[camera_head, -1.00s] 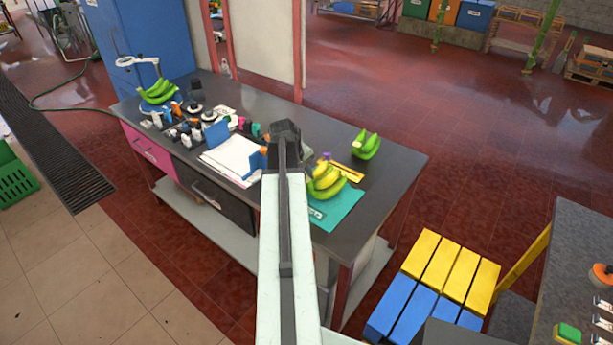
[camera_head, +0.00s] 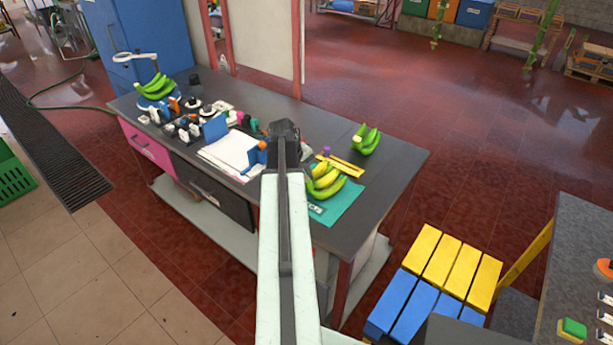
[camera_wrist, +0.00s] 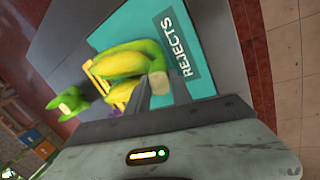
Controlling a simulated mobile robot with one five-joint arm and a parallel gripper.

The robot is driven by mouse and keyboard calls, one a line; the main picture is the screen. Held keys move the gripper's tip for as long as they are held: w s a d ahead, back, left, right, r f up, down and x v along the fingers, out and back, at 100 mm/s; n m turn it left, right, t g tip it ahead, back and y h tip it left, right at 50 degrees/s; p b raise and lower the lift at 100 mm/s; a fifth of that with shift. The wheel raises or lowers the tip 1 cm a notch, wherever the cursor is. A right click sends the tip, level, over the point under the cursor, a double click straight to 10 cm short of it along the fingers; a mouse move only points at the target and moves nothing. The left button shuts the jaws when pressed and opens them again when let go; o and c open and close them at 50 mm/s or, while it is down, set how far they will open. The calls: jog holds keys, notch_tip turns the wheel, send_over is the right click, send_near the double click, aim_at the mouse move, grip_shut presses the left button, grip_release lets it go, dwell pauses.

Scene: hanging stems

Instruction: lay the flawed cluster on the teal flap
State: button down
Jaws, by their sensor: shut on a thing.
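A yellow-green banana cluster (camera_head: 325,182) is over the teal flap (camera_head: 343,207), at the near right end of the dark bench. My gripper is shut on this cluster; its jaws show in the wrist view (camera_wrist: 150,92), and my arm hides them in the head view. In the wrist view the cluster (camera_wrist: 130,62) overlaps the flap (camera_wrist: 200,82), which is marked REJECTS. I cannot tell whether the cluster touches the flap. I see no clear flaw on it at this size.
A green cluster (camera_head: 366,138) lies behind the flap, near a yellow strip (camera_head: 345,166). Another green cluster (camera_head: 155,87) is at the bench's far left. White papers (camera_head: 230,152) and small tools crowd the bench left of my arm.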

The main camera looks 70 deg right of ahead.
jog(key=shift+f, duration=0.1)
jog(key=c, duration=1.1)
grip_release()
jog(key=shift+o, duration=0.2)
jog(key=p+v, duration=0.7)
jog(key=v, duration=0.1)
